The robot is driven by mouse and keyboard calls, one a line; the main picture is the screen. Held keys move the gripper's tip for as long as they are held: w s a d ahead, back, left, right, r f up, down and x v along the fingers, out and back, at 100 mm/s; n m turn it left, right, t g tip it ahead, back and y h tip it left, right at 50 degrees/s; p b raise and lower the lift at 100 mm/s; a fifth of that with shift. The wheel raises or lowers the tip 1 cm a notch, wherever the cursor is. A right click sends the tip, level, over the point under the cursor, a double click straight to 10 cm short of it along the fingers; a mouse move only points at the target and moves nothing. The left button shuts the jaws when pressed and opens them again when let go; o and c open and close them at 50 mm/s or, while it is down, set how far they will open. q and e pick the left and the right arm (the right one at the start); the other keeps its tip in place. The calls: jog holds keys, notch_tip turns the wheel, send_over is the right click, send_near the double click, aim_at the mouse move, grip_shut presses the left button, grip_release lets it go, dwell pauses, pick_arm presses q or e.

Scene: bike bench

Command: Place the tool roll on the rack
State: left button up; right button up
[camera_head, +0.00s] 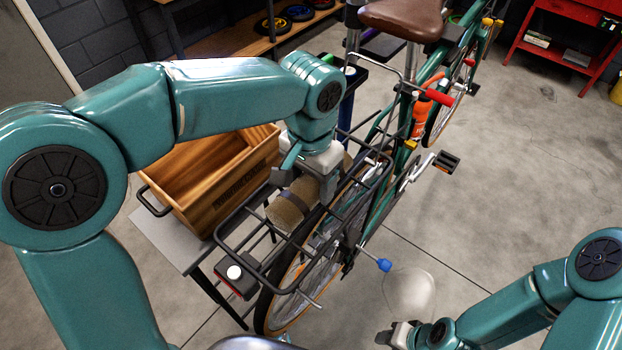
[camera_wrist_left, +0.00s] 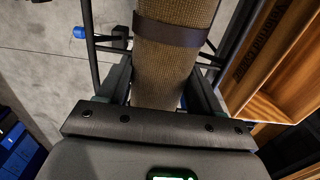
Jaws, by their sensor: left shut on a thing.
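The tool roll (camera_head: 291,207) is a tan woven cylinder with a dark strap. In the left wrist view the roll (camera_wrist_left: 170,65) runs between my two fingers, with rack rails (camera_wrist_left: 91,45) on both sides. I cannot tell if the roll touches the rack. My right gripper (camera_head: 397,335) is low at the right, empty-looking, its fingers too small to judge.
A wooden crate (camera_head: 185,195) stands on a grey table (camera_head: 160,232) left of the rack. The bicycle's brown saddle (camera_head: 402,17) is beyond the rack. A red shelf unit (camera_head: 567,60) stands at the back right. The concrete floor to the right is mostly clear.

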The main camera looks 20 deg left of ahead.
aim_at(310, 178)
pick_arm(q)
jog(key=shift+r, duration=0.1)
jog(key=o, duration=1.3)
jog(key=shift+f, duration=0.2)
jog(key=shift+r, duration=0.1)
jog(key=shift+r, duration=0.25)
notch_tip(310, 178, up, 12)
jog(key=p, duration=0.1)
jog(key=shift+f, duration=0.15)
